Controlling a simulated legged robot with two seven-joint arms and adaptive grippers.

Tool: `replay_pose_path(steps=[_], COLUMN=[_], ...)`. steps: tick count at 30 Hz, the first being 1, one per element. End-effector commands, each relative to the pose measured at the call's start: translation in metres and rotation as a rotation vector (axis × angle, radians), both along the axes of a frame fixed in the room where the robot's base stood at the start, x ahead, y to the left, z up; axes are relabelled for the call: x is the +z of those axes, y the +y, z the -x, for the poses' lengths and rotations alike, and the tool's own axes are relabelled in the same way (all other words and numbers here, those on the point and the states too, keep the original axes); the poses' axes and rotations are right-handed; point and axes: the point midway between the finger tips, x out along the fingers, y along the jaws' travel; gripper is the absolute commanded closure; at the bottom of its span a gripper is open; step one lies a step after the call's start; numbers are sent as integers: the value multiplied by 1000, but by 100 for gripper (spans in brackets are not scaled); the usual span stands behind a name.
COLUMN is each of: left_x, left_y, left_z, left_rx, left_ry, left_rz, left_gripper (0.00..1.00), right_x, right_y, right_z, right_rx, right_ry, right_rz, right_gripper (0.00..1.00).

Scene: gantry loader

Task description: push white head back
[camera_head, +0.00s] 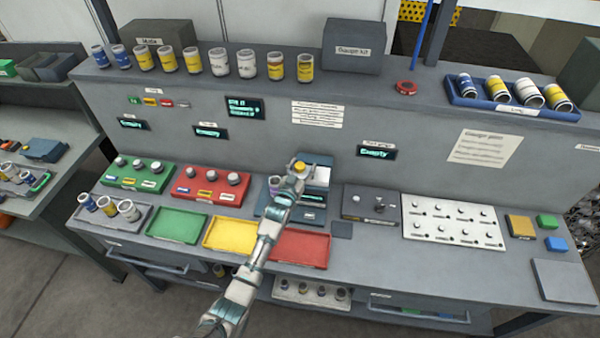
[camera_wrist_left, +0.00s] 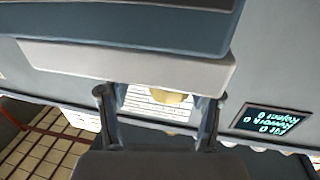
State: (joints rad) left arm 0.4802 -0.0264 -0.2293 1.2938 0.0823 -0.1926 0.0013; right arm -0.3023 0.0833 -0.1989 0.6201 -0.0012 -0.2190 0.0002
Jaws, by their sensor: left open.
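The white head (camera_wrist_left: 125,62) is a pale block under a dark blue-grey body (camera_wrist_left: 130,22) in the left wrist view. In the head view it is a light part (camera_head: 316,175) of the small loader (camera_head: 318,160) at the middle of the bench, partly hidden by my gripper. My left gripper (camera_head: 293,178) is at the loader's front left side. In the left wrist view its two fingers (camera_wrist_left: 160,98) are apart, with nothing held, close to the head's lower edge. Whether they touch it I cannot tell. My right gripper is not in view.
Green (camera_head: 177,225), yellow (camera_head: 231,235) and red (camera_head: 300,248) trays lie at the bench front. A grey box with knobs (camera_head: 372,203) and a white peg board (camera_head: 453,221) stand right of the loader. Several jars (camera_head: 245,64) line the shelf behind.

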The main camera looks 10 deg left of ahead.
Motion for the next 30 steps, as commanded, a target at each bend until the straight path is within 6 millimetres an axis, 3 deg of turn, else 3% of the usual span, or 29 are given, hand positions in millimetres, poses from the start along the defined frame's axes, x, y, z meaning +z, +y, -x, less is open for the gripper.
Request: replay_pose_path(steps=[5,12,18,30], left_x=[-2,-2,-3,-2], left_y=[6,16,22,23], left_z=[23,75,105,113], left_rx=[0,1,0,0], left_ry=[1,2,3,2], left_rz=[1,-3,-3,-3], left_gripper=[36,36,36,36], right_x=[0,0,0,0], right_y=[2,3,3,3], right_z=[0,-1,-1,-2], right_rx=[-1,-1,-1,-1], right_ry=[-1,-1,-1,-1], right_rz=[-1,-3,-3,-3], right_gripper=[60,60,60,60])
